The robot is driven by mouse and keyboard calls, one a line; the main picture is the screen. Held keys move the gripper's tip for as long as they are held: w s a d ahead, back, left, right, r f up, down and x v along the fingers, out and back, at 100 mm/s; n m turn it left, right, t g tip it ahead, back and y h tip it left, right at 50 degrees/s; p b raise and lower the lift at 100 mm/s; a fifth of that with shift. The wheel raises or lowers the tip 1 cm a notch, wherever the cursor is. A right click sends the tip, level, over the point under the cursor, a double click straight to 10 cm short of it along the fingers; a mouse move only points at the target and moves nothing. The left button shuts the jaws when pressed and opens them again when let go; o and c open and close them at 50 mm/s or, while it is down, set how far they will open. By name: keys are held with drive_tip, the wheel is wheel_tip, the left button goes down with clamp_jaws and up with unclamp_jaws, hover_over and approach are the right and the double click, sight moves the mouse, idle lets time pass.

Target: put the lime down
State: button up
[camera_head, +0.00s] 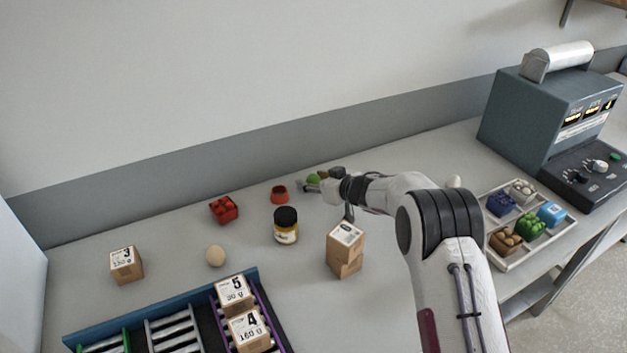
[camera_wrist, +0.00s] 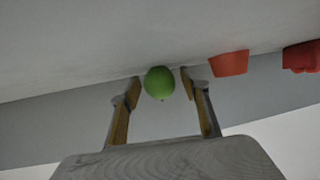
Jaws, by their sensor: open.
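The lime (camera_head: 313,179) is a small green ball at the far side of the table, left of my gripper's body in the head view. In the wrist view the lime (camera_wrist: 159,84) sits between my two fingertips, with a narrow gap on each side. My gripper (camera_wrist: 161,87) is open around it, and neither finger visibly touches it. In the head view my gripper (camera_head: 308,184) is small and partly merges with the lime. The lime seems to rest on the table (camera_head: 170,285), though its underside is hard to see.
An orange cup (camera_head: 279,195) stands just left of the lime, with a red block (camera_head: 224,209) farther left. A divided tray (camera_head: 494,243) and a grey machine (camera_head: 545,115) are right.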

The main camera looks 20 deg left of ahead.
drive_tip(key=shift+r, duration=0.1)
drive_tip(key=shift+r, duration=0.1)
drive_tip(key=shift+v, duration=6.05)
